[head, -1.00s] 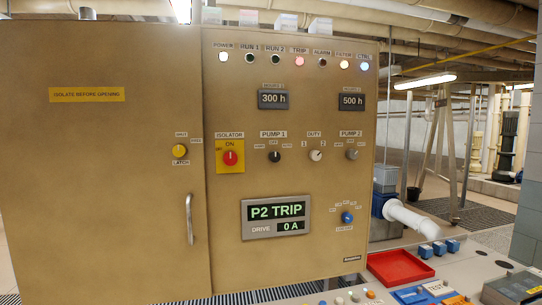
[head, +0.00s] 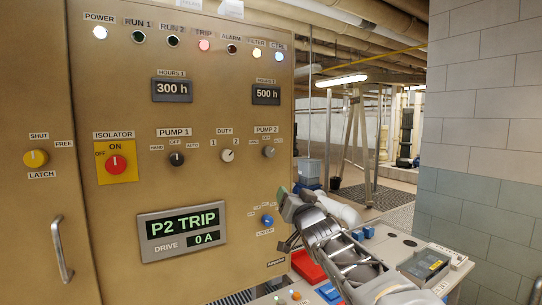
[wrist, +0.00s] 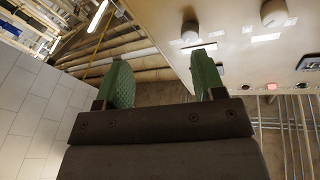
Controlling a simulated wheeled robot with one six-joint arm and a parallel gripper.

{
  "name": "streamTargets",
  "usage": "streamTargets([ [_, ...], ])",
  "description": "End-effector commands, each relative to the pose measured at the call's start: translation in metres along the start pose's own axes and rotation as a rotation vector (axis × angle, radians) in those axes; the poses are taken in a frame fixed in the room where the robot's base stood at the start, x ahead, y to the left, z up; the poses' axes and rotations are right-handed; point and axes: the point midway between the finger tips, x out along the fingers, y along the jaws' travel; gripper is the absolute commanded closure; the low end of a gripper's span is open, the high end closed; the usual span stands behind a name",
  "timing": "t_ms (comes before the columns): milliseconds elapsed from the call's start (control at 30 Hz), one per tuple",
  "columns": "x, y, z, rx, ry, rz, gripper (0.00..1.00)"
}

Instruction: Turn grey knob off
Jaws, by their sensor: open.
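The grey knob (head: 269,152) is under the PUMP 2 label on the right part of the tan panel, with HAND, OFF and AUTO marks around it. Its pointer is too small to read surely. In the wrist view the grey knob (wrist: 190,31) shows beyond the right finger. My gripper (head: 284,214) is below the knob in the head view, in front of the panel's lower right edge near the blue knob. In the wrist view my gripper (wrist: 161,75) has its two green-padded fingers apart, with nothing between them.
Beside the grey knob is the cream DUTY knob (head: 227,155); the black PUMP 1 knob (head: 177,159) is farther left. The blue knob (head: 267,221) is below. A red tray (head: 308,267) lies on the bench under my arm. A grey block wall (head: 480,130) stands at right.

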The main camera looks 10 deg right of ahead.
Motion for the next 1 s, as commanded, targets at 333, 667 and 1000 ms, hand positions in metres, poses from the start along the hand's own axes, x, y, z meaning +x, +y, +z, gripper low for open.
streamTargets([
  [333,0.037,-0.024,-0.041,0.059,0.169,-0.186,0.37],
  [667,0.098,-0.035,-0.053,0.059,0.169,-0.185,0.37],
  [1000,0.145,-0.043,-0.061,0.059,0.17,-0.184,0.37],
])
